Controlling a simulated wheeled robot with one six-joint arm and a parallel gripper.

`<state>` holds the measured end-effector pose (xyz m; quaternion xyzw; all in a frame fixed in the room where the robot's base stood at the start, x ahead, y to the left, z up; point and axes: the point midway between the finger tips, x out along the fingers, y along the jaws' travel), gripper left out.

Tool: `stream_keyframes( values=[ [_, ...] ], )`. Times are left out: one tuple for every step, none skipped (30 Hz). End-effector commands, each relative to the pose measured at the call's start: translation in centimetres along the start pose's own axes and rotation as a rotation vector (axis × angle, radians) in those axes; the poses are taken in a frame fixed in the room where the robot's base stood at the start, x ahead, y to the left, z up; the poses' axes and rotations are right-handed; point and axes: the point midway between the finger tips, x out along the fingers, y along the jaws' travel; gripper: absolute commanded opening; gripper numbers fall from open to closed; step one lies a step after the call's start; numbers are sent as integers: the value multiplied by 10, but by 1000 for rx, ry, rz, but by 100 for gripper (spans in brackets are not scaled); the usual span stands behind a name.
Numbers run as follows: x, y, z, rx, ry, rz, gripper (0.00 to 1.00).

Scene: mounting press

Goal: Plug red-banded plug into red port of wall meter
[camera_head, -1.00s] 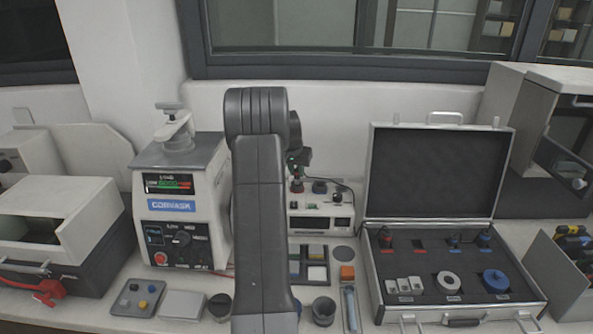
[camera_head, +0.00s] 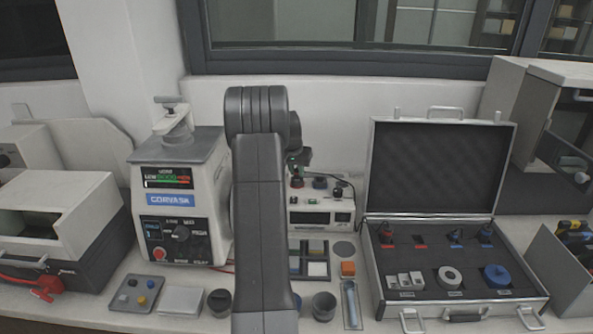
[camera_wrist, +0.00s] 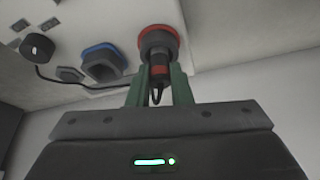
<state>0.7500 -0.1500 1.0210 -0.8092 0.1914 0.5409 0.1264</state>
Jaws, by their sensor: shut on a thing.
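The red-banded plug (camera_wrist: 159,71) is dark with a red band and sits between the green fingers of my gripper (camera_wrist: 160,88) in the wrist view. Its front end meets the red-ringed port (camera_wrist: 157,33) and overlaps the dark centre. I cannot tell how deep it goes. The white wall meter (camera_head: 318,217) stands behind my arm in the head view, its left part hidden. My gripper (camera_head: 297,168) is above its left end there. In the wrist view, a blue-ringed port (camera_wrist: 102,60) is left of the red one.
A black plug (camera_wrist: 38,46) with a cable sits farther left on the meter; the cable runs below the ports. In the head view, an open case (camera_head: 455,297) stands to the right and a white press (camera_head: 178,203) to the left. Small trays and cups lie in front.

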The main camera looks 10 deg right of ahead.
Motion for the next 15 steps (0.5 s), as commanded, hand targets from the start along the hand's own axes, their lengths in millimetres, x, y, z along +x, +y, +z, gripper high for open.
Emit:
stream_keyframes(
  values=[
    [1,0,0,0,0,0,2],
    [1,0,0,0,0,0,2],
    [2,0,1,0,0,0,2],
    [2,0,1,0,0,0,2],
    [3,0,1,0,0,0,2],
    [3,0,1,0,0,0,2],
    [4,0,2,0,0,0,2],
    [4,0,2,0,0,0,2],
    [5,0,2,0,0,0,2],
    [5,0,2,0,0,0,2],
    [5,0,2,0,0,0,2],
    [6,0,2,0,0,0,2],
    [6,0,2,0,0,0,23],
    [5,0,2,0,0,0,29],
    [5,0,2,0,0,0,36]
  ],
)
